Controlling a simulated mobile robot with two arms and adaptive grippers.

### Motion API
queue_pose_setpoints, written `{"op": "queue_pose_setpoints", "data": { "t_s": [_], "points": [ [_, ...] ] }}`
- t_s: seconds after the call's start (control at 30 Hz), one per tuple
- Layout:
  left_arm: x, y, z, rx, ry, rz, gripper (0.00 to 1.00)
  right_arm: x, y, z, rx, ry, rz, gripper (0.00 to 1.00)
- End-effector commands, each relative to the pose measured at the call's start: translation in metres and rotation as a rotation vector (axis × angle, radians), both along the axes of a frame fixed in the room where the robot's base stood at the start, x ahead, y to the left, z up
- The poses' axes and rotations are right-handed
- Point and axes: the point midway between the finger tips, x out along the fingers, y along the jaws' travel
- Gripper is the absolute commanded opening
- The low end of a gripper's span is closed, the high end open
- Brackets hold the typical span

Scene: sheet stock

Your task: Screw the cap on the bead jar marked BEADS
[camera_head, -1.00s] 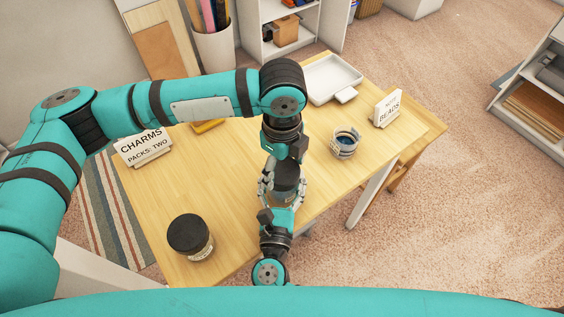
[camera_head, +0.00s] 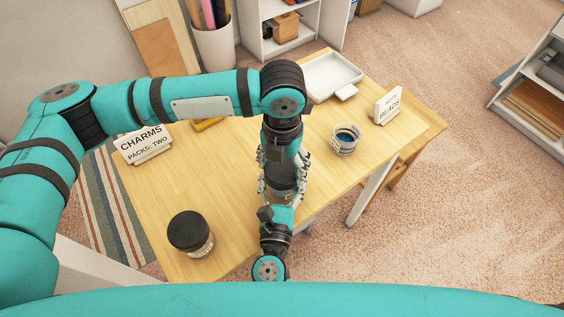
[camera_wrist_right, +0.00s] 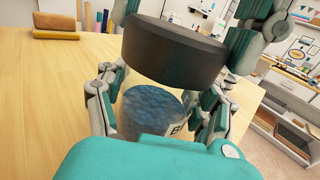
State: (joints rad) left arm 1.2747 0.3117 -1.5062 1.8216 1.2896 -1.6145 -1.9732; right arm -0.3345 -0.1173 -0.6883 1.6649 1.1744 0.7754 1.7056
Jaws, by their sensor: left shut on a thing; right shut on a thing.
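The bead jar (camera_wrist_right: 150,108) is clear, with blue beads and a partly hidden label showing a "B". My right gripper (camera_head: 279,197) is shut around its body and holds it upright near the table's front edge. A dark, thick cap (camera_wrist_right: 175,48) is over the jar's mouth. It also shows in the head view (camera_head: 284,176). My left gripper (camera_head: 285,168) comes down from above and is shut on the cap. Whether the cap is seated on the rim or just above it, I cannot tell.
Another dark-capped jar (camera_head: 189,233) stands front left on the table (camera_head: 220,180). An open container with blue contents (camera_head: 345,140) stands to the right, near the BEADS sign (camera_head: 387,106). A white tray (camera_head: 333,77) is behind. The CHARMS sign (camera_head: 143,146) is at left.

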Motion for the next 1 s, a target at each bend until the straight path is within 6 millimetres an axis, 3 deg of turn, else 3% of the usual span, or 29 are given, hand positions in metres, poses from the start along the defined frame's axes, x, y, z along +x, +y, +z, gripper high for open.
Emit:
{"op": "queue_pose_setpoints", "data": {
  "t_s": [0.2,0.33,0.5,0.77,0.8,0.97,1.0],
  "points": [
    [0.0007,0.0003,0.0006,0.000,-0.002,-0.503,0.56,-0.0002,-0.0003,-0.0006,0.000,0.002,-0.001,0.00],
    [0.0008,0.0001,0.0006,-0.001,-0.003,-0.725,0.56,-0.0002,-0.0004,-0.0007,0.001,0.002,-0.001,0.00],
    [0.0009,0.0000,0.0006,-0.001,-0.003,-0.849,0.56,-0.0003,-0.0004,-0.0008,0.001,0.002,-0.001,0.00],
    [0.0010,0.0001,0.0006,-0.001,-0.003,-0.855,0.56,-0.0004,-0.0005,-0.0010,0.000,0.002,-0.001,0.00],
    [0.0010,0.0001,0.0006,-0.001,-0.003,-0.854,0.72,-0.0004,-0.0005,-0.0010,0.000,0.002,-0.001,0.00],
    [0.0008,0.0001,0.0002,0.000,-0.002,-0.854,0.92,-0.0004,-0.0004,-0.0010,0.000,0.002,-0.001,0.00],
    [0.0007,0.0001,0.0002,0.000,-0.002,-0.853,0.92,-0.0004,-0.0004,-0.0010,0.000,0.002,-0.001,0.00]
  ]
}}
